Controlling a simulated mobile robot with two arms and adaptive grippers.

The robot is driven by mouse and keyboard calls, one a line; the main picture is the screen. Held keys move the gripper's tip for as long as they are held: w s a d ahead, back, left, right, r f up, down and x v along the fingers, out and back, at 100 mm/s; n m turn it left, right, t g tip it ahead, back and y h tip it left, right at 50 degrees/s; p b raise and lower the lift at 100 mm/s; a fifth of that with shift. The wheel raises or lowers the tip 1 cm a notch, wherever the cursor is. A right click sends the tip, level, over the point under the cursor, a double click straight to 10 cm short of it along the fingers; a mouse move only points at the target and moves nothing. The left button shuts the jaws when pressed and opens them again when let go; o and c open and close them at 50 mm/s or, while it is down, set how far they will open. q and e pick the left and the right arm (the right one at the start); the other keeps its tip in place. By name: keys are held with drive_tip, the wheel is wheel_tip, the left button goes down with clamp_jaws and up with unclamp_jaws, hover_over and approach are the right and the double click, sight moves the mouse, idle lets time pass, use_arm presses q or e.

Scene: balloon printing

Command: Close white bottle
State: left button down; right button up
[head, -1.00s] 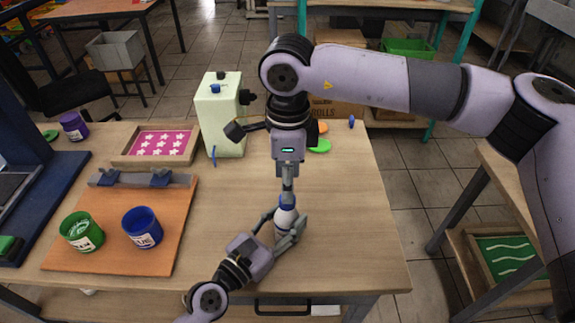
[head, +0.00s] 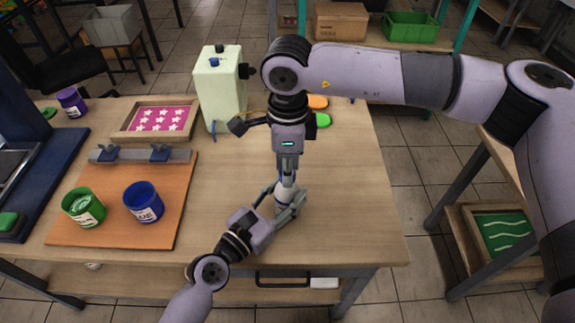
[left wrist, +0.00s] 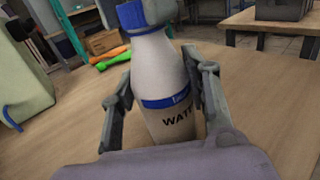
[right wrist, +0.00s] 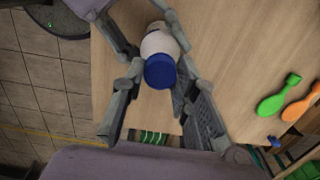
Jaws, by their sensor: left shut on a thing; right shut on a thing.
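The white bottle (head: 284,197) stands upright near the table's front edge. Its blue label band and "WATE" lettering show in the left wrist view (left wrist: 172,115). A blue cap (left wrist: 148,13) sits at its top, and it also shows in the right wrist view (right wrist: 160,71). From this angle I cannot tell how tightly the cap is seated. My left gripper (head: 286,207) is shut around the bottle's body from the front. My right gripper (head: 287,180) points down from above and is shut on the cap; its fingers hide most of the cap in the head view.
A pale green container (head: 220,90) stands behind to the left. Green (right wrist: 270,106) and orange (right wrist: 297,111) tools lie at the back. An orange board (head: 120,228) holds a green jar (head: 84,207) and a blue jar (head: 143,202). The table's right side is clear.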

clamp_jaws()
drive_tip(key=o, duration=0.7)
unclamp_jaws()
wheel_tip(320, 180, up, 12)
idle(0.3)
